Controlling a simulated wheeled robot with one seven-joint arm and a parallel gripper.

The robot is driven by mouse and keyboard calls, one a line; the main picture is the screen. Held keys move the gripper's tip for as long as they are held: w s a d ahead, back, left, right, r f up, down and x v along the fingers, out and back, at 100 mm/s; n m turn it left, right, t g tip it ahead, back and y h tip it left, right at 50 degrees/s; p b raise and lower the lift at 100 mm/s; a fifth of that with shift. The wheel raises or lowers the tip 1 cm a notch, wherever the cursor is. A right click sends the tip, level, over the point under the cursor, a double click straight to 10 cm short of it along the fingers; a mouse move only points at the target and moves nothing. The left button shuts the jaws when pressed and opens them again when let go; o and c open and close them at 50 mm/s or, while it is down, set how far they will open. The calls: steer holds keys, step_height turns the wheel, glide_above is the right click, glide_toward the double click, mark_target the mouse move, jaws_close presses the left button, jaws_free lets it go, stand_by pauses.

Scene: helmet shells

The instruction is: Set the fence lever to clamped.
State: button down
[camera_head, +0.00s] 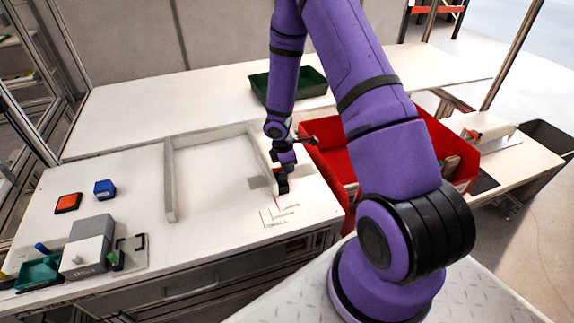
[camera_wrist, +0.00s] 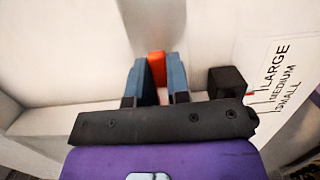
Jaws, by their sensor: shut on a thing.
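The fence lever (camera_wrist: 157,68) shows an orange end between my fingertips in the wrist view. My gripper (camera_wrist: 156,80) is shut on it, with a blue-grey finger on each side. In the head view my gripper (camera_head: 284,168) reaches down at the right bar of the pale fence frame (camera_head: 170,180), and I cannot make out the lever there. The fingers hide part of the lever, so I cannot tell its setting. A black block (camera_wrist: 228,80) with a small red pointer sits right of the fingers, beside the printed LARGE, MEDIUM, SMALL scale (camera_wrist: 276,78). The scale also shows in the head view (camera_head: 280,214).
A red bin (camera_head: 325,165) stands close right of my gripper, with a dark handle-like piece near its edge. A green tray (camera_head: 312,85) lies behind. Blue (camera_head: 104,188) and orange (camera_head: 68,203) blocks and a grey fixture (camera_head: 88,248) are at left. The table inside the frame is clear.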

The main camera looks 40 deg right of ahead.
stand_by(0.3)
steer(key=c, duration=1.1)
jaws_free()
steer(key=r, duration=0.3)
steer(key=a+r, duration=0.1)
steer(key=r, duration=0.6)
steer(key=shift+w+a+r, duration=0.25)
steer(key=shift+a+r, duration=0.05)
steer(key=shift+a, duration=0.05)
